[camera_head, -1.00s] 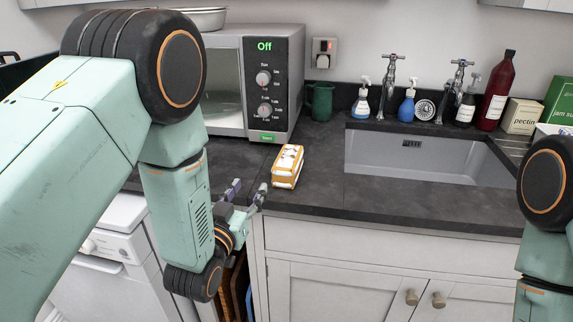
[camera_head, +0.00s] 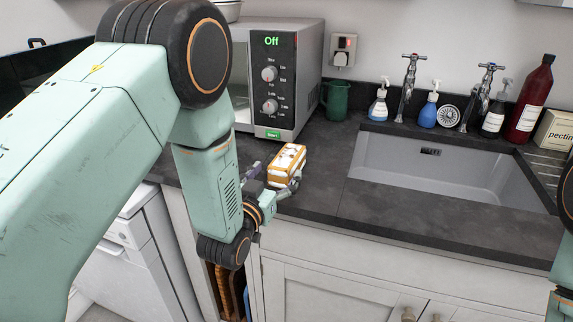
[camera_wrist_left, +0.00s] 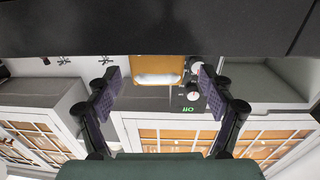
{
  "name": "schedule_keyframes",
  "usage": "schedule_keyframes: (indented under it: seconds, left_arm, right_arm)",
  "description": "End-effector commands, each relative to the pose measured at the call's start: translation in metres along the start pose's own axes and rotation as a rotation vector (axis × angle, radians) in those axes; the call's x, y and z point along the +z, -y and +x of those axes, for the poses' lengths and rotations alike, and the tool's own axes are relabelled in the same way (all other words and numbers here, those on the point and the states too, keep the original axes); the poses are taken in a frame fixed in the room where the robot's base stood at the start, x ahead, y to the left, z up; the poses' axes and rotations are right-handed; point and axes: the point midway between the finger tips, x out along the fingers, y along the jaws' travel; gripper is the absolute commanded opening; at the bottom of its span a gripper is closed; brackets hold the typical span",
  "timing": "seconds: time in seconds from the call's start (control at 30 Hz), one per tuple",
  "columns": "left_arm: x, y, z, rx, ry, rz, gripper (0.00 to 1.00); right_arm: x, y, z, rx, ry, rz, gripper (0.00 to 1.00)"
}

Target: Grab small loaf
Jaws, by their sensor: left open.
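The small loaf, an orange and white wrapped block (camera_head: 287,165), lies on the dark worktop in front of the microwave. My left gripper (camera_head: 273,181) is open at its near end, with one finger on the left and one near its right side. In the left wrist view, the loaf (camera_wrist_left: 158,67) shows between the two open fingers of my left gripper (camera_wrist_left: 159,82), with a gap on each side. My right gripper is out of view.
The microwave (camera_head: 290,87) stands just behind the loaf, showing "Off". A green mug (camera_head: 337,101) is beside it. The sink (camera_head: 440,172) is to the right, with bottles and taps behind. Worktop (camera_head: 325,180) between loaf and sink is clear.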

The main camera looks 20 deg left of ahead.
Motion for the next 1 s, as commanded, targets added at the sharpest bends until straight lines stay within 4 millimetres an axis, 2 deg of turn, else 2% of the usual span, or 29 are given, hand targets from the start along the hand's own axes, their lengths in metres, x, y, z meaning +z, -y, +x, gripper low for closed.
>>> schedule_keyframes:
  seconds: [0.1,0.23,0.57,1.0]
  left_arm:
    - [0.000,0.003,0.019,0.000,-0.003,0.000,0.81]
    - [0.000,0.004,0.034,0.000,-0.003,0.001,0.81]
    - [0.000,0.003,0.043,-0.001,0.000,0.000,0.81]
    - [0.000,0.001,0.044,0.000,0.000,0.000,0.45]
  right_arm:
    - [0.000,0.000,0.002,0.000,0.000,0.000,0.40]
    - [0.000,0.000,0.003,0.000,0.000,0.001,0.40]
    - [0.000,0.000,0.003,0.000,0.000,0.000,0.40]
    - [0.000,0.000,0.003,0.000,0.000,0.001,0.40]
